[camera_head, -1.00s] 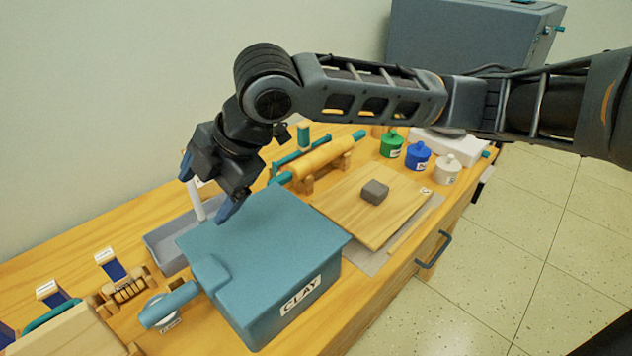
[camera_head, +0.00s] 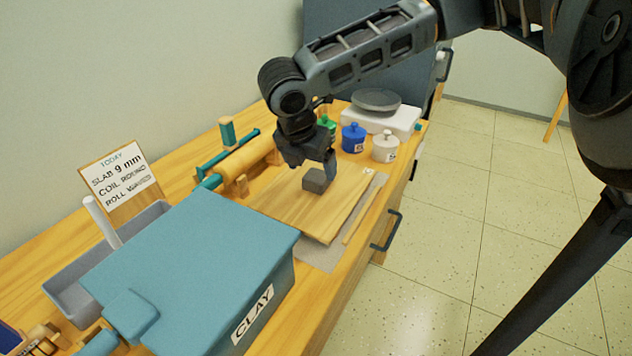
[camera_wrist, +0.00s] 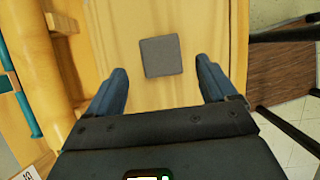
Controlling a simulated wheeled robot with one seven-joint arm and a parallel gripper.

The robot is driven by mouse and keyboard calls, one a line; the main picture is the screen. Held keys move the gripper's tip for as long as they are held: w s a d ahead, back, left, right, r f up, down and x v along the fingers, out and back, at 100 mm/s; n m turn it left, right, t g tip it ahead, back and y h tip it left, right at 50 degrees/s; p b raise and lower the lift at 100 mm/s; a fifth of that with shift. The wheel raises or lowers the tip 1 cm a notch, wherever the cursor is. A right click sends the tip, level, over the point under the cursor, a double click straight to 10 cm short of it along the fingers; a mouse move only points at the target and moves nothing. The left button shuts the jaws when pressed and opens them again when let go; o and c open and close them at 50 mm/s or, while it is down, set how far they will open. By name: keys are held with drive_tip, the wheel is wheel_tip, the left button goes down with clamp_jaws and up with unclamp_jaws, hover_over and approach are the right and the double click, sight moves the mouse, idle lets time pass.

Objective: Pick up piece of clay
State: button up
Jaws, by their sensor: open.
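The piece of clay (camera_head: 315,181) is a small grey block on a wooden board (camera_head: 290,212). It also shows in the wrist view (camera_wrist: 161,56), ahead of and between my two blue fingers. My gripper (camera_head: 313,165) is open and empty, above and near the clay. In the wrist view my gripper (camera_wrist: 160,75) has its fingers spread wider than the block. In the head view one finger shows close beside the clay's right side, and the other is largely hidden. I cannot tell the exact height above the board.
A blue CLAY bin (camera_head: 190,270) stands at the front left. A rolling pin (camera_head: 240,163) lies left of the board. Green, blue (camera_head: 353,138) and white (camera_head: 385,147) jars and a white scale (camera_head: 375,118) stand behind it. A sign (camera_head: 120,182) stands at the left.

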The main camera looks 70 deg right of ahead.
sight(317, 180)
drive_tip(key=shift+x, duration=2.3)
drive_tip(key=shift+s+a, duration=0.1)
drive_tip(key=shift+s, duration=0.05)
drive_tip(key=shift+c, duration=0.5)
drive_tip(key=c, duration=1.1)
